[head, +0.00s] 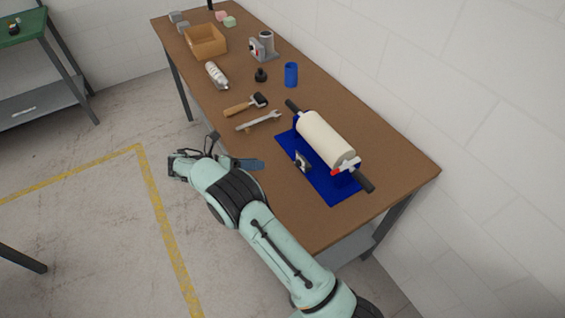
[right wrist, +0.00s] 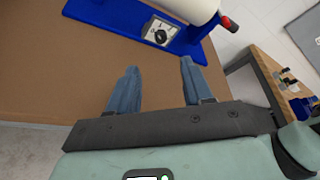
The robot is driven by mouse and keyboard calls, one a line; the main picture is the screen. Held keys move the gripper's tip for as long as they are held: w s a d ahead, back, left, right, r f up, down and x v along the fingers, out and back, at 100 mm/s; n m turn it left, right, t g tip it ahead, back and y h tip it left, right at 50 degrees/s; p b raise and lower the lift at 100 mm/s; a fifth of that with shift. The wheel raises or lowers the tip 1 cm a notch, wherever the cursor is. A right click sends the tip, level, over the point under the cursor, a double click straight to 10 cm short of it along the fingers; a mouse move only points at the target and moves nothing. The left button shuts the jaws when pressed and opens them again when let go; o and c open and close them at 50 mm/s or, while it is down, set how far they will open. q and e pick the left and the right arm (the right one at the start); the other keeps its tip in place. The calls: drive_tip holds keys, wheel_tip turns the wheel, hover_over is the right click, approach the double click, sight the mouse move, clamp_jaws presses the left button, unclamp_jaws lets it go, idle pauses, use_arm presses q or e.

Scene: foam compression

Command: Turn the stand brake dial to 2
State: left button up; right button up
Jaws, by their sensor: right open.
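The stand (head: 335,190) has a blue base and carries a cream roll (head: 325,138) lengthwise on the brown table. Its brake dial (head: 302,160) is a dark knob on a pale plate on the side facing my arm. The dial also shows at the top of the right wrist view (right wrist: 160,36); its setting is too small to read. My right gripper (head: 238,152) is open and empty at the table's near edge, left of the dial and apart from it. In the wrist view its two blue-grey fingers (right wrist: 160,68) point towards the stand. My left gripper is not in view.
A wrench (head: 259,121), a brush-like tool (head: 245,105), a blue cup (head: 291,74) and a white bottle (head: 216,75) lie or stand beyond the stand. A cardboard box (head: 206,42) is farther back. Bare tabletop lies between my gripper and the stand.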

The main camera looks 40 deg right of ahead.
sight(298, 163)
drive_tip(key=b+x, duration=0.2)
drive_tip(key=x, duration=0.9)
drive_tip(key=shift+s+f, duration=0.1)
drive_tip(key=shift+s, duration=0.1)
drive_tip(key=shift+s+d+f, duration=0.1)
drive_tip(key=shift+s+d, duration=0.05)
drive_tip(key=shift+d, duration=0.3)
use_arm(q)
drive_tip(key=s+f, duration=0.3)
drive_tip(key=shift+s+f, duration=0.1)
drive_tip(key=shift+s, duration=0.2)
use_arm(e)
clamp_jaws()
